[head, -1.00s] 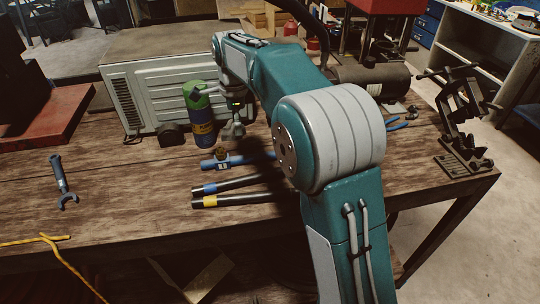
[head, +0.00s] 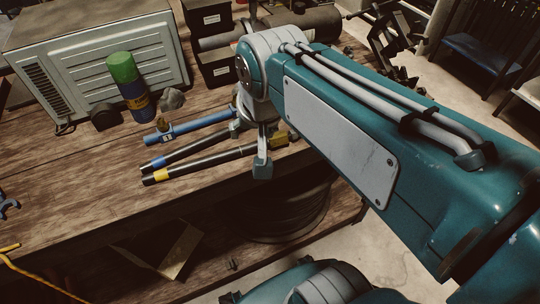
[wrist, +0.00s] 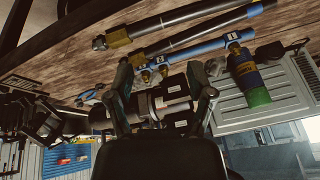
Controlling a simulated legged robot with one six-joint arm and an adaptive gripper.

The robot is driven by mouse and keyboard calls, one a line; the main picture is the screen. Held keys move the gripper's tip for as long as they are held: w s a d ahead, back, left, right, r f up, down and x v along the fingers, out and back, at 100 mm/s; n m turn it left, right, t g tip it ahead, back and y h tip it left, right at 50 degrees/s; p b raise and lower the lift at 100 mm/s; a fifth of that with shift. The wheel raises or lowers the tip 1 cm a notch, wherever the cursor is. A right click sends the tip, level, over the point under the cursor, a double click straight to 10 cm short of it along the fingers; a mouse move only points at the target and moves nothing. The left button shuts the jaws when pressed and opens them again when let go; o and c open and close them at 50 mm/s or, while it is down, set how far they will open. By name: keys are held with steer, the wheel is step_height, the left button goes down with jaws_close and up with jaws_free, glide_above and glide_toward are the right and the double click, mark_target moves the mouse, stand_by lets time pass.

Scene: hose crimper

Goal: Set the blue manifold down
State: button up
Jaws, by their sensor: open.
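The blue manifold (head: 195,127) lies on the wooden workbench behind two dark hoses in the head view. A small brass-coloured fitting (head: 167,130) is near its left end, and my arm hides its right end. In the wrist view the manifold (wrist: 205,48) crosses beyond my fingers, with metal ports on its side. My gripper (head: 251,148) hangs near the manifold's right end and over the hoses' right part. In the wrist view my gripper (wrist: 160,75) has its fingers spread, with nothing clearly held between them. Whether a finger touches the manifold cannot be told.
Two black hoses, one blue-banded (head: 190,150) and one yellow-banded (head: 205,163), lie in front. A green-capped blue bottle (head: 131,88) and a grey cabinet (head: 110,60) stand behind. Black boxes (head: 212,45) are at the back. Bare bench is at left.

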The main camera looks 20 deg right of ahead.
steer(key=s+d+f+n+t, duration=0.1)
steer(key=s+f+n, duration=0.2)
steer(key=s, duration=0.3)
steer(key=shift+f+n, duration=0.25)
steer(key=shift+n, duration=0.05)
steer(key=shift+d, duration=0.2)
stand_by(0.8)
